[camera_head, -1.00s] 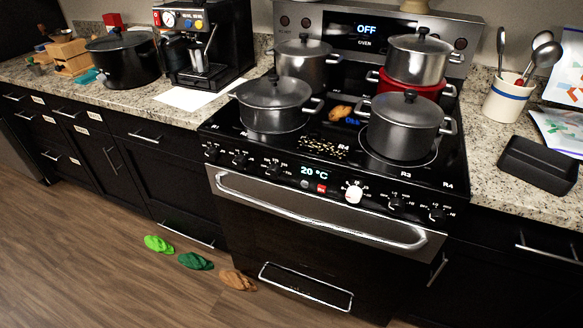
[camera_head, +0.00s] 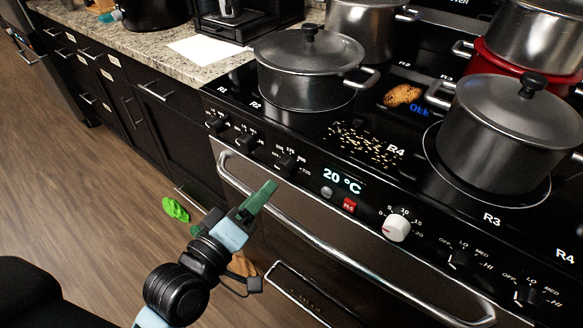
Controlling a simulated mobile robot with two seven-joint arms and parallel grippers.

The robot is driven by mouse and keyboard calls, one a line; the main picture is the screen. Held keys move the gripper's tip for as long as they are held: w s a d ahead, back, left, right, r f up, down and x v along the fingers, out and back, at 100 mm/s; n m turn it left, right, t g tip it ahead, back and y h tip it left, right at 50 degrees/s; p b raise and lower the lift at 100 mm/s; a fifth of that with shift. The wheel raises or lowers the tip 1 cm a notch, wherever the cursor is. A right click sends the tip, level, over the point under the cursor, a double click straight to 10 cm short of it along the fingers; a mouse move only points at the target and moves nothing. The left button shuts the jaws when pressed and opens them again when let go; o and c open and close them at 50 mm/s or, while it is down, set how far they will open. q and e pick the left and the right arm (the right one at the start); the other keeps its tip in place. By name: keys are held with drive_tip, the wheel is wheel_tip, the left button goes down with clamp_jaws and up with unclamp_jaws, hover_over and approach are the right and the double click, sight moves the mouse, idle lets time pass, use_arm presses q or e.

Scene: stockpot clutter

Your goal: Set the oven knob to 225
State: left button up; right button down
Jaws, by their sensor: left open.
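The oven front panel has a lit display (camera_head: 342,180) reading 20 °C. Below it are a small round silver button (camera_head: 327,192) and a red button (camera_head: 349,205). A white knob (camera_head: 397,229) to their right has small numbers around it, including 5 and 10; its exact setting is too small to read. I cannot make out a 225 mark on any knob. My left gripper (camera_head: 262,196), with green fingers, is open and empty in front of the oven door, below and left of the display, apart from the knobs. My right gripper is not in view.
The oven door handle (camera_head: 330,252) runs below the panel. Black knobs (camera_head: 252,142) sit at the panel's left, others (camera_head: 462,258) at its right. Pots (camera_head: 305,70) and crumbs (camera_head: 365,146) are on the cooktop. A green item (camera_head: 175,209) lies on the floor.

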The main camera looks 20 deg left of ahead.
sight(282, 169)
use_arm(q)
drive_tip(key=x, duration=0.6)
drive_tip(key=shift+x, duration=0.8)
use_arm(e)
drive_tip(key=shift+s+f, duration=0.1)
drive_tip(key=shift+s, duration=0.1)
use_arm(q)
drive_tip(key=c, duration=0.7)
drive_tip(key=shift+c, duration=1.4)
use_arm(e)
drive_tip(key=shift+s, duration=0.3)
